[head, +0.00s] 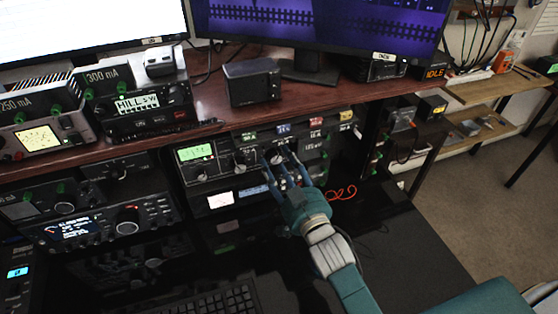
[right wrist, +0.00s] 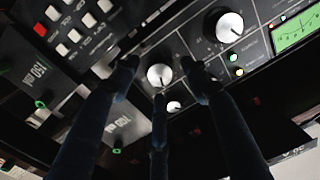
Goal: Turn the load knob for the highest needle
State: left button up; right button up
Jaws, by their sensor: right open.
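The tuner is a black panel (head: 215,165) on the shelf under the desk, with a lit green meter (head: 196,153) at its left; the meter also shows in the right wrist view (right wrist: 298,32). A large silver-faced knob (right wrist: 230,26) sits beside the meter. A smaller silver knob (right wrist: 160,75) lies farther from the meter, with another small knob (right wrist: 174,106) near it. My right gripper (head: 280,162) is open at the panel. In the right wrist view its fingers (right wrist: 159,80) spread around the smaller knob; contact cannot be told. Knob labels are not readable. My left gripper is out of view.
Other radios (head: 110,220) stand at the left. A wooden desk (head: 180,125) overhangs the tuner, with a small black box (head: 252,82) and monitors on it. A keyboard (head: 215,302) lies in front. Red cable (head: 341,193) lies right of the gripper.

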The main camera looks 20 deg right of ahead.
jog(key=shift+w, duration=0.4)
jog(key=c, duration=1.2)
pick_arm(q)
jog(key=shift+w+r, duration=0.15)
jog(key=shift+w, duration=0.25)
pick_arm(e)
jog(key=shift+o, duration=0.2)
jog(key=shift+r, duration=0.1)
jog(key=shift+m+p, duration=0.6)
jog(key=shift+m, duration=0.4)
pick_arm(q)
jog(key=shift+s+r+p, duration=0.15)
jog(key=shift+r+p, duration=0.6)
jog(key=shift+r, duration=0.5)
pick_arm(e)
jog(key=shift+r+m, duration=0.1)
jog(key=shift+m, duration=1.8)
jog(key=o, duration=1.2)
jog(key=shift+c, duration=0.2)
